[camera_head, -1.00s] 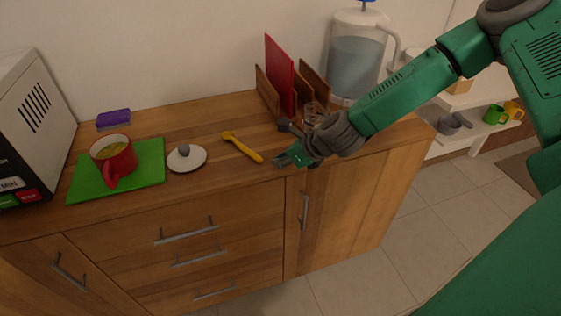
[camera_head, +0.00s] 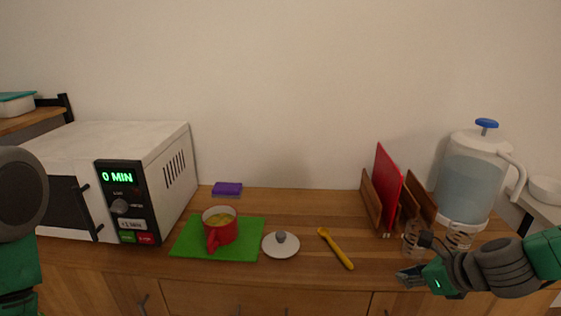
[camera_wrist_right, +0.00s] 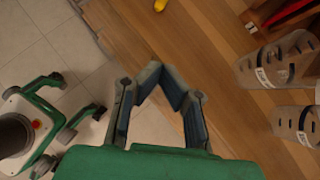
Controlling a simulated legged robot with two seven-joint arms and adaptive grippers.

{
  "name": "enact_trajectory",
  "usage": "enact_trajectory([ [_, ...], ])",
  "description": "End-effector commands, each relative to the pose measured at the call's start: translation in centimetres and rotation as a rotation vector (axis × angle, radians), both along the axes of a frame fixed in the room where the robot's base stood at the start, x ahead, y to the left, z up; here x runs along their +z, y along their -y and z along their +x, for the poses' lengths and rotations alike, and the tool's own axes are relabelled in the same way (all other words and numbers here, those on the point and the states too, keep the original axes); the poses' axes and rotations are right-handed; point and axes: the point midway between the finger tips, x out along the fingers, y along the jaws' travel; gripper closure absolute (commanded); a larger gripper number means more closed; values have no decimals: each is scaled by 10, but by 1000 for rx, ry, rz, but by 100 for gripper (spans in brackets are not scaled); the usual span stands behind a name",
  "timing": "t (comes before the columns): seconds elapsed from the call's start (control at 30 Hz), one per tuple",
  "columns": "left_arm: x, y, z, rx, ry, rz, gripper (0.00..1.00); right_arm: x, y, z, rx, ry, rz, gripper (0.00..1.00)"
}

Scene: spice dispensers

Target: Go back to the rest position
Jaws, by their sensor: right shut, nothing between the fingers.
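My right gripper (camera_head: 408,276) is at the lower right of the head view, by the front edge of the wooden counter (camera_head: 325,206). In the right wrist view its fingers (camera_wrist_right: 160,78) meet at the tips with nothing between them, over the counter's edge and the floor. My left arm shows only in part at the left edge of the head view; its gripper is out of the frame.
A microwave (camera_head: 160,150) stands left. A red cutting board (camera_head: 386,185) and water dispenser (camera_head: 470,175) stand right. Glass jars (camera_wrist_right: 275,62) are near my right gripper.

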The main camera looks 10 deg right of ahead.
Motion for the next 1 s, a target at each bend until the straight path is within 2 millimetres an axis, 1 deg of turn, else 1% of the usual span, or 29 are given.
enact_trajectory([
  [0.07,-2,0,0,0,0,0,56,-15,-8,-10,89,-11,-83,100],
  [0.17,-7,0,0,0,0,0,56,-46,-23,-33,303,-23,-265,100],
  [0.2,-8,0,0,0,0,0,56,-61,-30,-46,419,-28,-352,100],
  [0.27,-12,0,0,0,0,0,56,-83,-39,-67,614,-31,-485,100],
  [0.3,-13,0,0,0,0,0,56,-98,-44,-82,749,-32,-569,100],
  [0.37,-16,0,0,0,0,0,56,-117,-50,-106,958,-27,-682,100],
  [0.4,-18,0,0,0,0,0,56,-129,-53,-121,1099,-20,-752,100],
  [0.47,-21,0,0,0,0,0,56,-145,-57,-145,1319,-3,-843,100],
  [0.5,-23,0,0,0,0,0,56,-155,-59,-161,1468,12,-896,100],
  [0.53,-24,0,0,0,0,0,56,-162,-59,-172,1579,26,-932,100],
  [0.6,-27,0,0,0,0,0,56,-175,-61,-197,1823,68,-997,100],
  [0.7,-30,0,0,0,0,0,56,-188,-61,-226,2124,136,-1053,100],
  [0.8,-32,0,0,0,0,0,56,-195,-62,-246,2339,200,-1078,100],
  [0.9,-33,0,0,0,0,0,56,-199,-62,-256,2460,242,-1086,100],
  [1.0,-33,0,0,0,0,0,56,-199,-62,-260,2505,261,-1088,100],
])
